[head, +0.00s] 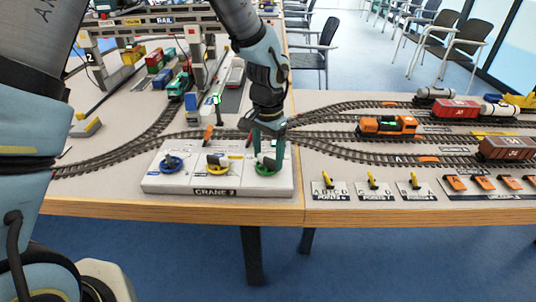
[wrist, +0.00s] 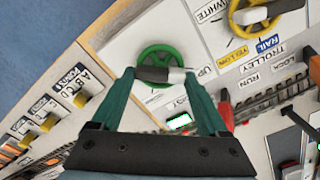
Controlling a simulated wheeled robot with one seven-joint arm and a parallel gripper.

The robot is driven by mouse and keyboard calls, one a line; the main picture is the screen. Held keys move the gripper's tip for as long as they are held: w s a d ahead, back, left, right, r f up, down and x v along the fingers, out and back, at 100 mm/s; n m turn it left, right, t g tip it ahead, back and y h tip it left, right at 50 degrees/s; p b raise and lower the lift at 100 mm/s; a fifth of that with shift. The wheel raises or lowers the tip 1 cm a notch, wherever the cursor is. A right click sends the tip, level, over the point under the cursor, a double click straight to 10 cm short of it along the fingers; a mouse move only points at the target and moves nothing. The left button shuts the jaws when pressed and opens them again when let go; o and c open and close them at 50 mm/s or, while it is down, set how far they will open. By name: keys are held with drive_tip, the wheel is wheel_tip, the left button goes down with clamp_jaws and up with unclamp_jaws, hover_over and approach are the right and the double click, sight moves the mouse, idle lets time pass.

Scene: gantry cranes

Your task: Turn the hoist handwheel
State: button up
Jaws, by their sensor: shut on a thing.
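The white control panel (head: 220,187) labelled as a crane panel stands at the table's front edge with blue, yellow and green handwheels in a row. The green handwheel (head: 267,169) is at its right end, and a label reading "UP" is beside it in the wrist view, where the wheel (wrist: 145,53) shows at the top. My gripper (head: 269,152) reaches down over it from above. In the wrist view my gripper (wrist: 160,74) has its green fingers on either side of the wheel's dark and white handle (wrist: 155,74), shut on it. The fingers partly hide the wheel in the head view.
The yellow handwheel (head: 217,168) and blue handwheel (head: 171,164) are to the left. An orange lever (head: 207,133) and a red lever (wrist: 227,110) stand close behind the wheels. Tracks with an orange locomotive (head: 388,127) run to the right. Small yellow switches (head: 372,181) line the front edge.

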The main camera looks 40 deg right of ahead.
drive_tip(key=o, duration=1.2)
drive_tip(key=shift+o, duration=0.2)
drive_tip(key=shift+r, duration=0.1)
wheel_tip(320, 180, up, 11)
drive_tip(key=b, duration=0.1)
drive_tip(key=shift+f+b, duration=0.2)
drive_tip(key=shift+b, duration=0.1)
